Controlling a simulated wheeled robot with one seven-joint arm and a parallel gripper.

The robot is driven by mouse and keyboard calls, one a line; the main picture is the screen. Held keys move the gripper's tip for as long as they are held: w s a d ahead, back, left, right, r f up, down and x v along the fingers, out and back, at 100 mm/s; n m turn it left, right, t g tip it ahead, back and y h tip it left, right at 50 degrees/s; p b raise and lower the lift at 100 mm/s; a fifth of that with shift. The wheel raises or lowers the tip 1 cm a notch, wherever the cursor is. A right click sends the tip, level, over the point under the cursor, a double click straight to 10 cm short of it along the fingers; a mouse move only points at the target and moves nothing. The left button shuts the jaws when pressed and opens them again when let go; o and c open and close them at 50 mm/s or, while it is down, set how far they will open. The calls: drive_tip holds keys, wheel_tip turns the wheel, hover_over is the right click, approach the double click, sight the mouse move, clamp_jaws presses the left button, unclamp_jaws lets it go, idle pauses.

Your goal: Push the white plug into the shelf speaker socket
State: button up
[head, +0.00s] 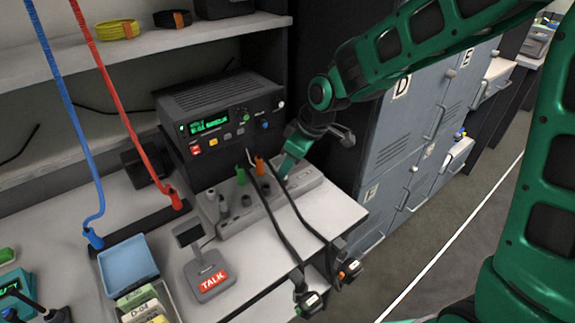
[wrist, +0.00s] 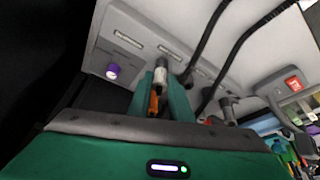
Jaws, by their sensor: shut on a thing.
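My gripper (wrist: 160,92) is shut on the white plug (wrist: 162,76), seen between its teal fingers in the wrist view. An orange part shows between the fingers, nearer the camera. The plug's end is close to the pale socket panel (wrist: 140,22); whether it sits in a socket is hidden. In the head view my gripper (head: 286,170) reaches down to the right half of the socket strip (head: 232,226), and its fingers hide the plug there. I cannot tell which socket is the shelf speaker one.
Black cables (head: 284,228) run from the strip over the desk's front edge. Green (head: 240,176) and orange (head: 259,166) pieces stand beside my gripper. A radio (head: 222,120) stands behind, a TALK unit (head: 208,275) at left. A purple piece (wrist: 112,71) is on the panel. Grey lockers (head: 395,140) stand right.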

drive_tip(key=o, duration=0.9)
drive_tip(key=shift+r, duration=4)
